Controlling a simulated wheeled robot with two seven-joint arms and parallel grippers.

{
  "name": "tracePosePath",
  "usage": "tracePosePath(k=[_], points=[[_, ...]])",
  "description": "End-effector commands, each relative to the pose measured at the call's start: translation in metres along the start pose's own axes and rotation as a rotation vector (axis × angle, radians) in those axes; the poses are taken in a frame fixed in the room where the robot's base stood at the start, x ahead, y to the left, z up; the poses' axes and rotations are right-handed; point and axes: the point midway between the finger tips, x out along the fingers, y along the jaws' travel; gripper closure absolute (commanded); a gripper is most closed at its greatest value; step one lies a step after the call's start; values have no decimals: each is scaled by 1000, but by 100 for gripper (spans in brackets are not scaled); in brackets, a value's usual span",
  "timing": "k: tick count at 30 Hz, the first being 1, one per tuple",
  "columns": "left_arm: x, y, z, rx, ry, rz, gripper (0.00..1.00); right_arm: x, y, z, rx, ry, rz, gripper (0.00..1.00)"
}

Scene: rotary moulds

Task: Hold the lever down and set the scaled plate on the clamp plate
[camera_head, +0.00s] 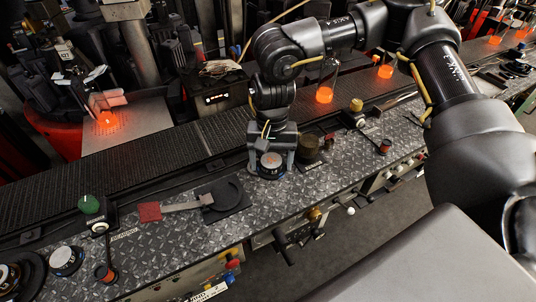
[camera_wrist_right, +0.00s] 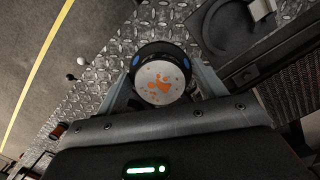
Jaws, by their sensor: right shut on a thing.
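The scaled plate (camera_head: 270,162), a dark round piece with a white face bearing orange patches, is between the fingers of my right gripper (camera_head: 271,169). In the right wrist view the plate (camera_wrist_right: 160,84) sits between both fingers of the gripper (camera_wrist_right: 163,78), which is shut on it. The clamp plate (camera_head: 227,192), a black disc on a dark square base, lies left of the gripper and apart from it. The lever (camera_head: 183,206), a metal bar with a red pad, runs left from the clamp plate. My left gripper is not in view.
A dark brown cylinder (camera_head: 308,148) stands close to the right of my right gripper. A green knob (camera_head: 90,205) stands left of the lever, and a white-faced round piece (camera_head: 66,260) lies at lower left. A dark conveyor (camera_head: 170,157) runs behind.

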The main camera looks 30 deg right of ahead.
Motion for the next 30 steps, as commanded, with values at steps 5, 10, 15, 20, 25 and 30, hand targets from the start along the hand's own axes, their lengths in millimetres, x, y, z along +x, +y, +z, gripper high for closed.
tracePosePath(k=[5,10,15,20,25,30], points=[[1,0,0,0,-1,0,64,0,-1,0,-1,1,-2,81],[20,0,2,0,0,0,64,9,-10,-3,-22,4,0,81],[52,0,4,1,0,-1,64,16,-43,-7,-45,7,2,81],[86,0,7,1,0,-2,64,18,-87,-3,98,7,-17,81],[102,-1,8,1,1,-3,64,10,-122,8,363,3,-49,81],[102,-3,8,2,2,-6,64,2,-135,15,584,2,-75,81]])
